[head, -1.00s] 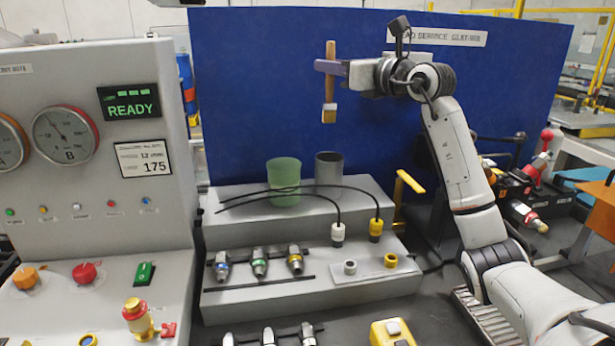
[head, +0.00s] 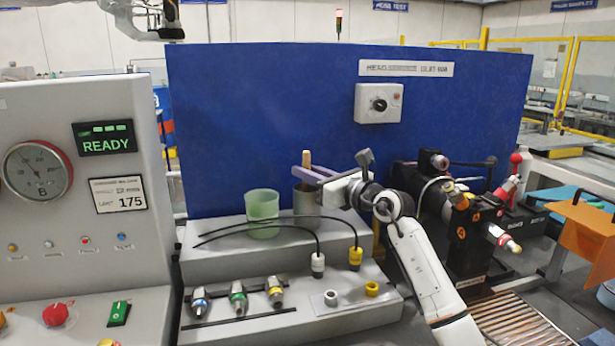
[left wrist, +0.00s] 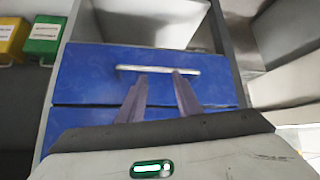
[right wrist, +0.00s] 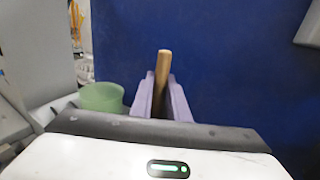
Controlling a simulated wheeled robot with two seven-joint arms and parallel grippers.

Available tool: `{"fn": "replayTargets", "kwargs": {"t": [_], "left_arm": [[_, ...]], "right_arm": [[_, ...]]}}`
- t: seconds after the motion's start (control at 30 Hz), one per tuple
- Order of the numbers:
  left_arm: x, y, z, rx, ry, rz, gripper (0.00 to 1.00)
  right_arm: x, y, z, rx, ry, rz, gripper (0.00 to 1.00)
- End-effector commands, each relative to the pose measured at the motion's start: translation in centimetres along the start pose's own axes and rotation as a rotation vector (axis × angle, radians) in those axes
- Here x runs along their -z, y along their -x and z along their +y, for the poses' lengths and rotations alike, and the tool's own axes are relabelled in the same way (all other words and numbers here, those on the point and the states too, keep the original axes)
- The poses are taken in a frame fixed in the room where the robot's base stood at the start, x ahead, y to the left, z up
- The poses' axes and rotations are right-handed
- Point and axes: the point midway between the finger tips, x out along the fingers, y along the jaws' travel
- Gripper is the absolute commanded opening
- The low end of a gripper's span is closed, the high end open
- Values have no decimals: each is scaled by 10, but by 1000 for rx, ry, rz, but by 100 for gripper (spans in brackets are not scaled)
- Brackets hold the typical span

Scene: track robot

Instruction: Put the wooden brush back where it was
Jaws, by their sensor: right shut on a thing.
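My right gripper (head: 312,174) is shut on the wooden brush (head: 307,158), just above the dark grey cup (head: 305,203) on the upper step of the grey stand. In the head view only the top of the handle shows; the lower part is hidden behind the fingers and cup wall. I cannot tell how deep the brush sits in the cup. In the right wrist view the handle (right wrist: 164,64) stands nearly upright between the lilac fingers (right wrist: 161,98). My left gripper (left wrist: 160,98) is open and empty, in front of a blue drawer (left wrist: 85,75) with a metal handle.
A green translucent cup (head: 262,212) stands just left of the grey cup. Two black cables (head: 290,218) arch across the front of both cups. A blue panel (head: 260,110) rises behind, with a knob box (head: 379,103). Fittings (head: 238,297) stand on the lower step.

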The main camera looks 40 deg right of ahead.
Motion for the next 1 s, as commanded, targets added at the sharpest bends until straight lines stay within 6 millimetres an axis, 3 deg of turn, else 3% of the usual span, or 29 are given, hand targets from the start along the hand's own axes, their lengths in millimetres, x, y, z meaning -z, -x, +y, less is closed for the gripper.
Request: {"fn": "replayTargets", "kwargs": {"t": [0.07, 0.4, 0.43, 0.53, 0.9, 1.0], "left_arm": [[0, -1, 0, 0, 0, 2, 31], [-3, -2, 0, 0, 1, -3, 31], [-4, -1, 0, 0, 1, -3, 31], [-5, 0, 0, 0, 1, -7, 31], [-6, 2, 1, 0, 2, -12, 31], [-5, 3, 1, 0, 2, -13, 31]], "right_arm": [[9, 0, 0, 1, -3, -1, 0], [12, 0, 0, 1, -1, -1, 0], [12, 0, 0, 1, -1, 0, 16], [12, 0, 0, 1, -1, 0, 33], [6, 1, 0, 1, -1, -2, 33], [9, 12, -1, 2, -1, 1, 33]]}}
